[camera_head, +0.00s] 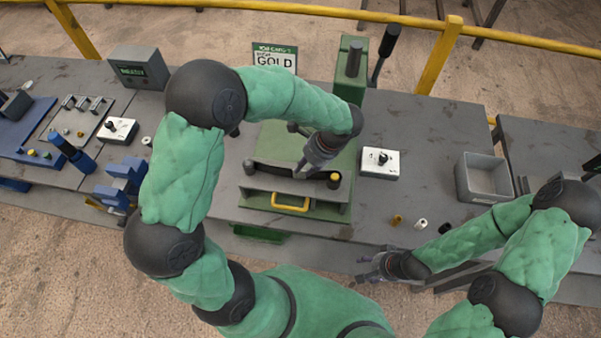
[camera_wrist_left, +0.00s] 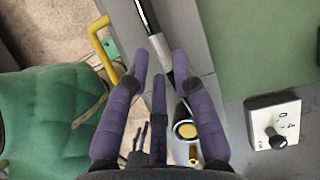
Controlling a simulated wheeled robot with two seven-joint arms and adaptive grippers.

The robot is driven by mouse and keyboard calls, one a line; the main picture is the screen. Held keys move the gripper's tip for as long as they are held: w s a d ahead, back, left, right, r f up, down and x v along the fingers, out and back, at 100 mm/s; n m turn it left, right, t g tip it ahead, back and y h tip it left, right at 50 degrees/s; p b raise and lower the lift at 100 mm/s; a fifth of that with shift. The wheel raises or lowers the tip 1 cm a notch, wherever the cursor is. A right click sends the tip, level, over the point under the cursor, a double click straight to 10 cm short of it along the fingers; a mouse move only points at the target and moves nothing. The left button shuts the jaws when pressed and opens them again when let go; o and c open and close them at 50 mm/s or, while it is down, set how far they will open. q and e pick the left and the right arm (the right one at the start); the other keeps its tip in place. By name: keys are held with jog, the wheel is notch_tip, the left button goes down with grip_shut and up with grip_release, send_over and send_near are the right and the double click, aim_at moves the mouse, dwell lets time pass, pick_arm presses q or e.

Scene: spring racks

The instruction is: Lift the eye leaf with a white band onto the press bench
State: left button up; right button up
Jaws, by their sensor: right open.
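A dark, narrow leaf with a white band (camera_wrist_left: 158,42) runs from the top edge of the left wrist view down behind my left fingers. In the head view a dark strip (camera_head: 275,174), seemingly this leaf, lies across the front of the green press (camera_head: 268,138). My left gripper (camera_head: 313,168) is over its right part; in the left wrist view the fingers (camera_wrist_left: 160,68) stand apart around the leaf, and their contact cannot be told. The leaf's eye end is not clear. My right gripper (camera_head: 368,268) is open and empty by the bench's front edge.
A yellow handle (camera_head: 290,203) and a yellow-topped post (camera_head: 334,180) stand at the press front. A white dial box (camera_head: 379,163) is to its right. A grey bin (camera_head: 485,182) stands further right. Small cylinders (camera_head: 421,224) lie near the front edge.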

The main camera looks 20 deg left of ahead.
aim_at(302, 171)
pick_arm(q)
jog(key=x, duration=0.4)
jog(key=shift+f, duration=0.25)
grip_shut()
jog(key=shift+r, duration=0.1)
jog(key=shift+w, duration=0.1)
jog(key=shift+r, duration=0.65)
notch_tip(302, 171, up, 7)
jog(key=shift+r+p, duration=0.25)
jog(key=shift+p, duration=0.2)
jog(key=shift+r, duration=0.65)
